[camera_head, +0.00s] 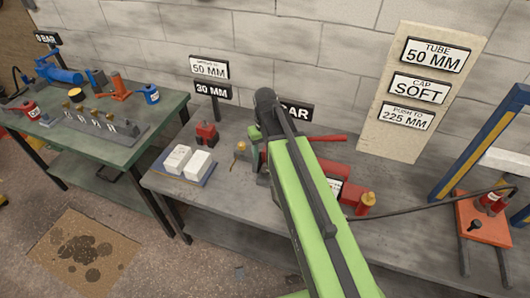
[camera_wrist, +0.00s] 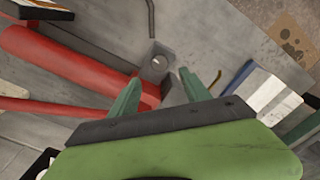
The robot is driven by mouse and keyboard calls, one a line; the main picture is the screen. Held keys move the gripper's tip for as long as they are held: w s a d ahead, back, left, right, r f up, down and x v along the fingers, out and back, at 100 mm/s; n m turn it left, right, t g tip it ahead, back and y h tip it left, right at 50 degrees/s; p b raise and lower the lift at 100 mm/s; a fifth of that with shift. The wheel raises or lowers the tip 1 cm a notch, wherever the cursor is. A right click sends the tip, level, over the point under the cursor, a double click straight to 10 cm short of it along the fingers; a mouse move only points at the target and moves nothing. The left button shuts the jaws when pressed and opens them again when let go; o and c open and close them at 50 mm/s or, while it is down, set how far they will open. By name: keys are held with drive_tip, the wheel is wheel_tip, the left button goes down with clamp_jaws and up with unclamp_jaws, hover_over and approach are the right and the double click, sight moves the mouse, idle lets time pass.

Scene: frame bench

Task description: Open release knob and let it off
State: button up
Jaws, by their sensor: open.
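A red hand pump lies on the right bench, partly hidden behind my green arm in the head view; its red body (camera_head: 335,173) shows to the right of the arm. In the wrist view its red cylinder (camera_wrist: 65,60) runs from upper left toward my fingers. A grey block with a small round fitting (camera_wrist: 158,62) sits at the cylinder's end, just beyond my fingertips; I cannot tell surely whether this is the release knob. My gripper (camera_wrist: 160,86) is open, with no object held between its two green fingers.
A red lever (camera_head: 328,138) sticks out right of my arm. White blocks on a blue tray (camera_head: 203,182) and a small brass piece (camera_head: 240,152) stand to the left. A black hose (camera_head: 425,207) runs to the blue press frame (camera_head: 482,140). Bench space before the pump is clear.

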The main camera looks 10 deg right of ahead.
wheel_tip(320, 180, up, 8)
drive_tip(key=p, duration=0.6)
drive_tip(key=shift+r+p, duration=0.15)
drive_tip(key=shift+p, duration=0.15)
drive_tip(key=s+m, duration=0.1)
drive_tip(key=s, duration=0.7)
drive_tip(key=shift+a+f+m+b, duration=0.3)
